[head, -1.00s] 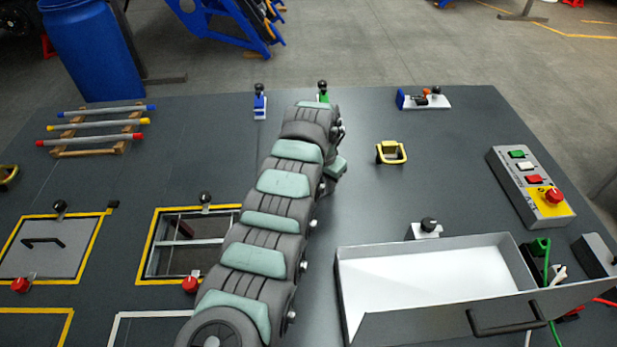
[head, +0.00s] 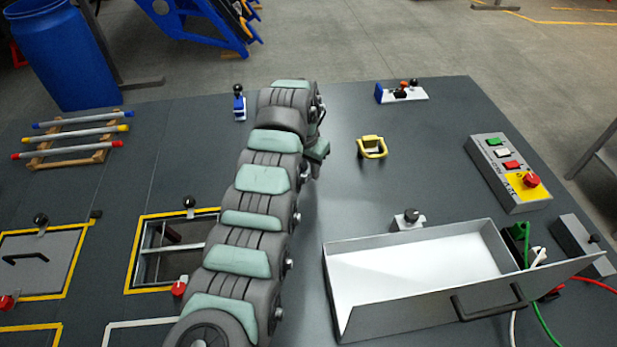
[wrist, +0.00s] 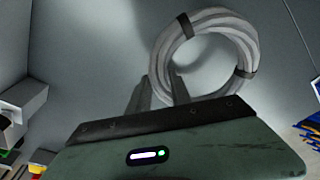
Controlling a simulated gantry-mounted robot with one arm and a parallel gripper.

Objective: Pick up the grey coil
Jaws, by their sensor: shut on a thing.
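The grey coil (wrist: 210,20) is a ring of light grey cable or hose bound with dark bands. It is upright at the upper middle of the wrist view. My gripper (wrist: 159,78) is shut on the lower left part of its ring, with the two fingers close together. The coil's lower edge is partly hidden behind the gripper body. In the head view my arm hides both the gripper and the coil.
An open grey tray with a white floor (head: 420,272) stands right of my arm. A control box (head: 508,172), a yellow-handled part (head: 371,147) and a framed opening (head: 170,250) are on the dark table. A rack of coloured rods (head: 75,136) lies at left.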

